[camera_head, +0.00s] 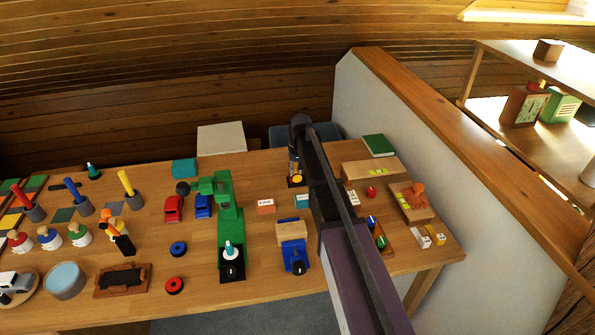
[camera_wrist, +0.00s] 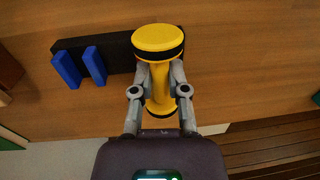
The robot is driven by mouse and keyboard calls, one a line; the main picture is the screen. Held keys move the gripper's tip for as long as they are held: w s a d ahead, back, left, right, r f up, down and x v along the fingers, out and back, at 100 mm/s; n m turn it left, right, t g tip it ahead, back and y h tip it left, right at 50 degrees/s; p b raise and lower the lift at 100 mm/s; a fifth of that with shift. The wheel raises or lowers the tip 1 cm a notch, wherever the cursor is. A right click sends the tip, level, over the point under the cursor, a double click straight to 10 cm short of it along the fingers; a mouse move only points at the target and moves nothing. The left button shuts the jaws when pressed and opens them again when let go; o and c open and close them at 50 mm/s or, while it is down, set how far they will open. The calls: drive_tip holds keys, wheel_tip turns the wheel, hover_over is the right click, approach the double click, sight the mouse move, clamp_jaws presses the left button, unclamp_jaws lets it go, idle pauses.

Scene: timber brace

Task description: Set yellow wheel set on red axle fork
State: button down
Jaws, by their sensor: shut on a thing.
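The yellow wheel set (camera_wrist: 159,88) is a yellow axle with a round yellow wheel at each end, each with a black rim. In the wrist view my gripper (camera_wrist: 158,76) is shut on its axle, one finger on each side. Behind it lies a dark base (camera_wrist: 120,54) with two blue upright prongs (camera_wrist: 81,67) at its left part. The wheel set overlaps the base's right part; I cannot tell whether they touch. In the head view my gripper (camera_head: 295,165) is at the table's back, partly hidden by my arm.
The wooden table (camera_head: 145,235) is crowded. A green crane-like toy (camera_head: 229,225) and a blue truck (camera_head: 293,255) stand in front of my gripper. A wooden block (camera_head: 368,172) and a green book (camera_head: 378,145) lie to its right. A pale partition (camera_head: 420,180) stands beyond the right end.

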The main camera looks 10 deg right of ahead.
sight(296, 171)
drive_tip(key=shift+f, duration=0.35)
drive_tip(key=shift+s+b, duration=0.25)
drive_tip(key=shift+b, duration=0.15)
drive_tip(key=shift+s+f, duration=0.2)
drive_tip(key=c, duration=0.9)
unclamp_jaws()
drive_tip(key=o, duration=0.5)
drive_tip(key=shift+w+a+f, duration=0.15)
drive_tip(key=shift+w+f, duration=0.1)
drive_tip(key=shift+f, duration=0.1)
drive_tip(key=shift+w+r, duration=0.15)
drive_tip(key=shift+r, duration=0.15)
drive_tip(key=shift+r+p, duration=3.95)
drive_tip(key=s+d+r+h+p, duration=0.1)
drive_tip(key=s+r+p, duration=0.1)
drive_tip(key=s, duration=2.6)
drive_tip(key=shift+s, duration=0.3)
